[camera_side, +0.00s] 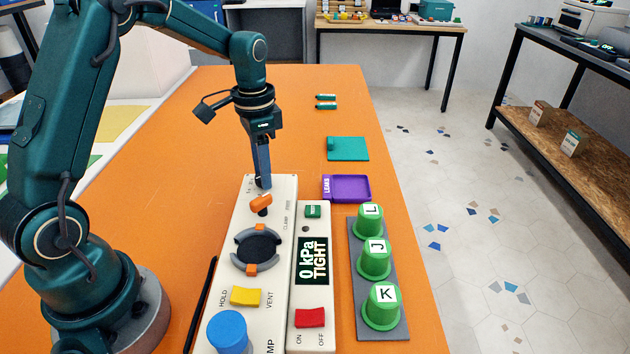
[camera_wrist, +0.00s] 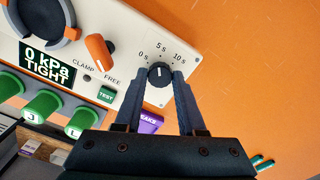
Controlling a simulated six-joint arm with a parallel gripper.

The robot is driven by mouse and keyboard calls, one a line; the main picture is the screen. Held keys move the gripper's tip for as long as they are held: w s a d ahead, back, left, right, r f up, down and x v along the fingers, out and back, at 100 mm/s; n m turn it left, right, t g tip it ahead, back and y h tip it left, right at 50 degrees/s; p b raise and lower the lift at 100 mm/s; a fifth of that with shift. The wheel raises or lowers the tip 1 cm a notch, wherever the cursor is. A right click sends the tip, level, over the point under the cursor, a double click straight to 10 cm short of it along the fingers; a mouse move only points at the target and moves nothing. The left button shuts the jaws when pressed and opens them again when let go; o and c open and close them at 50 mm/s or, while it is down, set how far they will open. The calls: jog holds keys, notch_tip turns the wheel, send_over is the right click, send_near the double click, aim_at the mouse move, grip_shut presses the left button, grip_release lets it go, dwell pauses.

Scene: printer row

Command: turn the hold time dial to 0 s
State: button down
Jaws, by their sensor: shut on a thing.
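The hold time dial (camera_wrist: 160,73) is a small black knob with a white mark, on the far end of the white panel. Its scale reads 0 s, 5 s and 10 s; the mark points up in the wrist view, roughly toward 5 s. My gripper (camera_wrist: 161,79) is shut on the dial, with one finger at each side of it. In the side view my gripper (camera_side: 262,182) comes down from above onto the panel's far end, and its fingers mostly hide the dial there.
An orange clamp lever (camera_side: 261,203) stands close to the dial. The panel also has a yellow switch (camera_side: 246,297) and a blue knob (camera_side: 227,332). A display (camera_side: 312,261) reads 0 kPa TIGHT. A purple tray (camera_side: 347,187) and green cups (camera_side: 374,259) stand to the right.

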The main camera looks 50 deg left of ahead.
jog(key=n, duration=0.5)
jog(key=shift+r+n, duration=0.1)
jog(key=shift+n, duration=0.2)
jog(key=n, duration=0.4)
jog(key=shift+n, duration=0.4)
jog(key=c, duration=0.5)
grip_release()
jog(key=shift+r, duration=2.55)
